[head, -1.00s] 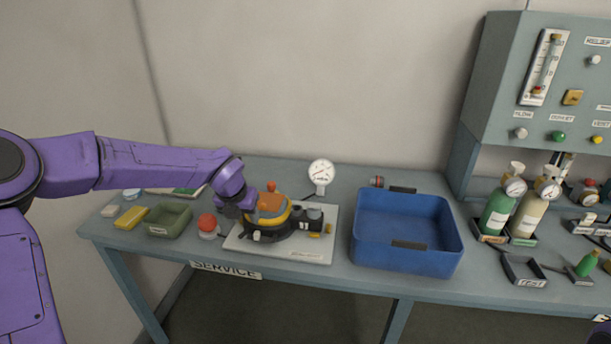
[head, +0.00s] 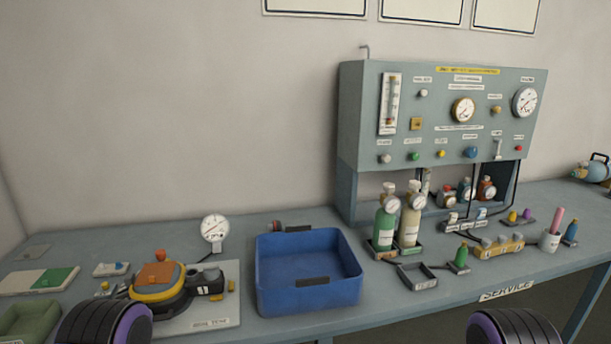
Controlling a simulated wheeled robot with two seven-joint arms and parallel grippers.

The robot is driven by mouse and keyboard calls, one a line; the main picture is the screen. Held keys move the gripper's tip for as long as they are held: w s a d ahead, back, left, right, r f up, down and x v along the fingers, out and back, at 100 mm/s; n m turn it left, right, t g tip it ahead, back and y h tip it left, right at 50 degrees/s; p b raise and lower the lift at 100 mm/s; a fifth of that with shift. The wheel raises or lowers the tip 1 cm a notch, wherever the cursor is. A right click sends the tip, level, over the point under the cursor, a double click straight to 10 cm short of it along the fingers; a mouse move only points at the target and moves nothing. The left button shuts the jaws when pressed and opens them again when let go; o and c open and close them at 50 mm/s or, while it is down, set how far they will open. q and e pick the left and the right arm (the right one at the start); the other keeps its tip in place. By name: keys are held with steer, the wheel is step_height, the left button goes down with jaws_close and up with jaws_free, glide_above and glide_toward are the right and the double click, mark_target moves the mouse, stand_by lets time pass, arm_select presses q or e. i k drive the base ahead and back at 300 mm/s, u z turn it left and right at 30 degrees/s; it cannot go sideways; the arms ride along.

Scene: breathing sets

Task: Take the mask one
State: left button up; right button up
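No thing in the head view is plainly a mask. A black unit with a yellow band and an orange top (head: 158,277) sits on a white board (head: 205,327) at the left of the bench. I cannot tell whether it is a mask set. A green cylinder (head: 384,228) and a cream cylinder (head: 410,226), each with a gauge, stand upright side by side right of the middle. Neither gripper is in view. Black ribbed parts of my own arms with purple edges show at the bottom left and bottom right.
An open blue bin (head: 308,296) stands mid-bench and looks empty. A dial gauge (head: 215,229) stands left of it. A small empty black tray (head: 417,285) and a small green bottle (head: 461,256) lie to its right. A grey gauge panel (head: 440,112) rises behind.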

mark_target(163, 299)
steer(key=u, duration=2.4)
steer(key=k, duration=1.4)
steer(key=z, duration=0.85)
steer(key=i, duration=1)
steer(key=u, duration=0.05)
